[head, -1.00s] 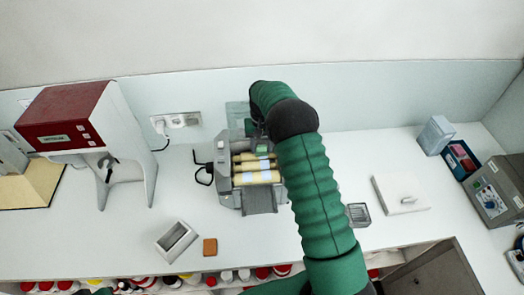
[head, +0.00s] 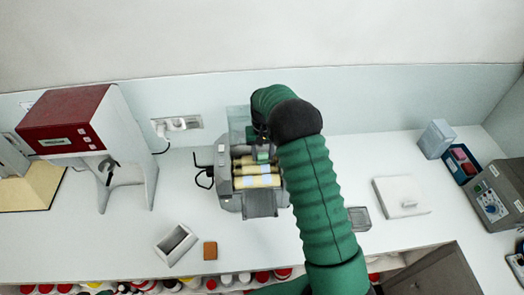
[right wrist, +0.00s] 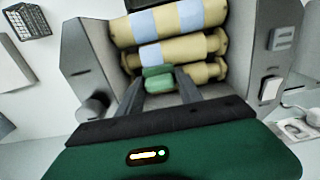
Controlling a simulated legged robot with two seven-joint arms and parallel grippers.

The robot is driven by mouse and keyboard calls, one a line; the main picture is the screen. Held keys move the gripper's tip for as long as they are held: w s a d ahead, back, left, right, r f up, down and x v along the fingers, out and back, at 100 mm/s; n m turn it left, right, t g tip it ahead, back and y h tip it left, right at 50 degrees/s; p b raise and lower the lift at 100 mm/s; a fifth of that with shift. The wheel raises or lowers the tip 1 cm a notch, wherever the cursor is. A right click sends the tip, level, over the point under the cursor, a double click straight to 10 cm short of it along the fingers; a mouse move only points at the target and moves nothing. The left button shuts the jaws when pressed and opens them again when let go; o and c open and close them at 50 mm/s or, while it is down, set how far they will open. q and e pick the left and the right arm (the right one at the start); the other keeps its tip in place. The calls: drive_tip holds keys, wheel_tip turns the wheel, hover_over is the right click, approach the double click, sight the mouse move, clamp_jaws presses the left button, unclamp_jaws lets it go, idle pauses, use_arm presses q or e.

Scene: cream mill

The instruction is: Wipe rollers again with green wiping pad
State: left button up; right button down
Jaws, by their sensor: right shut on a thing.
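The mill (head: 228,160) stands on the counter, a grey machine with several cream-yellow rollers (head: 257,181) side by side. The rollers carry pale bluish-white patches, which also show in the right wrist view (right wrist: 178,22). My right gripper (head: 263,148) reaches over the back of the mill from above. It is shut on the green wiping pad (right wrist: 158,78), which sits between its fingertips at the rearmost roller. The pad appears to touch that roller, but exact contact is hard to tell. The pad also shows small in the head view (head: 263,156). My left gripper is out of view.
A red-topped machine (head: 70,115) is at left. A metal tray (head: 177,244) and brown block (head: 210,250) lie in front. A white slab (head: 400,194) is at right.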

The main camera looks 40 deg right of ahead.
sight(265, 178)
drive_tip(key=shift+s+a+f, duration=0.1)
drive_tip(key=shift+s+a, duration=0.5)
drive_tip(key=shift+s, duration=0.3)
drive_tip(key=shift+s+a+f, duration=0.1)
drive_tip(key=shift+s+a, duration=0.45)
drive_tip(key=shift+s, duration=0.35)
drive_tip(key=shift+s+a+r, duration=0.1)
drive_tip(key=shift+s+a, duration=0.35)
drive_tip(key=shift+s, duration=0.3)
drive_tip(key=shift+s+a+r, duration=0.1)
drive_tip(key=shift+s+a, duration=0.35)
drive_tip(key=shift+s, duration=0.3)
wheel_tip(265, 178, up, 8)
drive_tip(key=p, duration=0.6)
drive_tip(key=shift+w, duration=0.2)
